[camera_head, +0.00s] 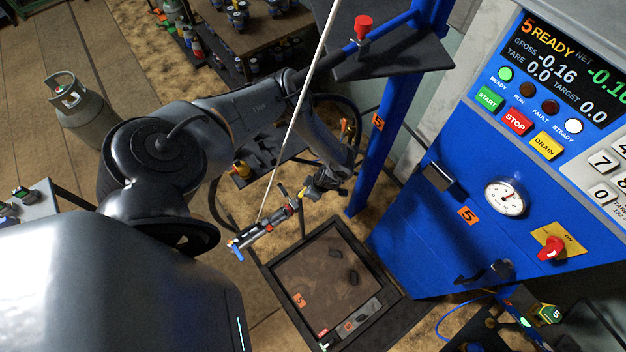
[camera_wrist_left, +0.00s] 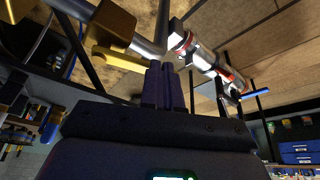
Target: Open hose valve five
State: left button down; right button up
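The filling hose assembly hangs by a thin pale line. Its silver, red-banded body (camera_head: 268,226) has a blue part at the lower left end, and it also shows in the left wrist view (camera_wrist_left: 203,58). A brass-yellow lever-like part (camera_wrist_left: 108,56), probably the valve handle, is left of my fingers there. My left gripper (camera_head: 314,190) is at the upper right end of the assembly. Its two fingers (camera_wrist_left: 165,84) stand close together with nothing visible between them. Contact with the brass part cannot be told. A dark jointed part at lower right may be my right arm; its fingers are not distinguishable.
The blue scale cabinet (camera_head: 425,230) stands at right with a gauge (camera_head: 505,197), red knob (camera_head: 550,248) and display reading READY. The dark-framed platform (camera_head: 283,309) lies below the hose, bearing small dark objects. A grey gas cylinder (camera_head: 85,112) stands at left.

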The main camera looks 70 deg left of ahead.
pick_arm(q)
jog(key=shift+s+a, duration=0.25)
jog(key=shift+s, duration=0.15)
jog(key=shift+s+a, duration=0.15)
dwell(0.4)
jog(key=p+v, duration=0.1)
jog(key=v, duration=1)
jog(key=shift+f, duration=0.1)
